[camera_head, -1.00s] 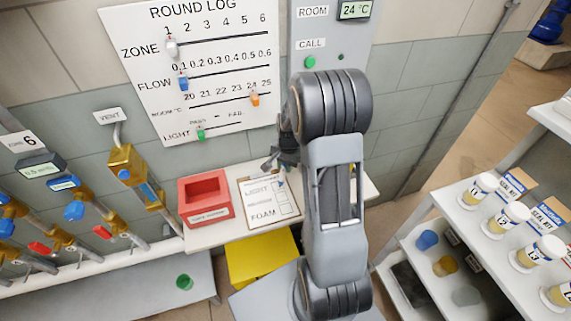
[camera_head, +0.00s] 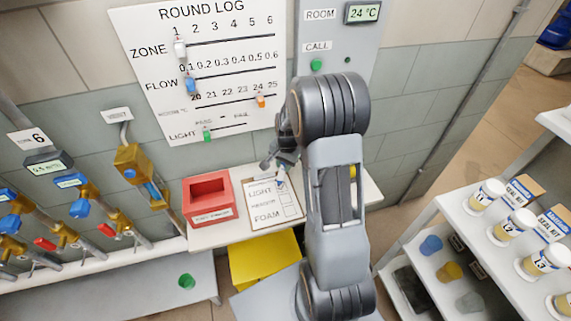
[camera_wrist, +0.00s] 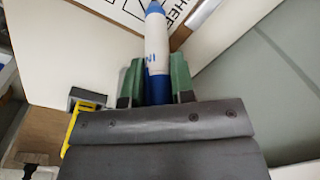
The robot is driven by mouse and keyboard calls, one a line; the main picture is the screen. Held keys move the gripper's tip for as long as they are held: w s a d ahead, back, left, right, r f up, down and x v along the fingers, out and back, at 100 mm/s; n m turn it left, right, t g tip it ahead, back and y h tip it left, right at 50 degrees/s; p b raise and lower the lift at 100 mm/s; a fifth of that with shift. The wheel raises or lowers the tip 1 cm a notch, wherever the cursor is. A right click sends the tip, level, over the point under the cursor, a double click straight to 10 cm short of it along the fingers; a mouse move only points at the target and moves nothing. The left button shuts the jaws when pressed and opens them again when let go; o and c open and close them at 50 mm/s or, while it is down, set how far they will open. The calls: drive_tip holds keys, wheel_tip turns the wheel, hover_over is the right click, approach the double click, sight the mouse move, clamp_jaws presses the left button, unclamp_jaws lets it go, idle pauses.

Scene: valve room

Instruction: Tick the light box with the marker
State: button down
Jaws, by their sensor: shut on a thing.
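The clipboard sheet (camera_head: 266,217) lies on the small white shelf, with LIGHT, a middle line and FOAM rows and boxes at their right. My gripper (camera_head: 283,165) is at the sheet's top edge, near the LIGHT row. It is shut on the marker (camera_wrist: 157,45), white with blue parts, which stands between the green fingertips in the wrist view and points at the sheet. The marker (camera_head: 281,178) shows small in the head view, close to the light box. I cannot tell whether its tip touches the paper. No clear tick can be made out.
A red open box (camera_head: 209,200) stands left of the sheet. The ROUND LOG board (camera_head: 200,75) and a grey panel (camera_head: 335,40) are on the wall behind. A yellow bin (camera_head: 262,260) is below the shelf. A white rack (camera_head: 500,240) with labelled jars stands at the right.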

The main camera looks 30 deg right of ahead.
drive_tip(key=shift+s+d+f, duration=0.1)
drive_tip(key=shift+s, duration=0.05)
drive_tip(key=shift+s+d, duration=0.4)
drive_tip(key=shift+s, duration=0.05)
drive_tip(key=shift+s+a, duration=0.1)
drive_tip(key=shift+a, duration=0.15)
drive_tip(key=shift+a, duration=0.35)
drive_tip(key=shift+r+p, duration=2.9)
drive_tip(key=shift+r, duration=1.2)
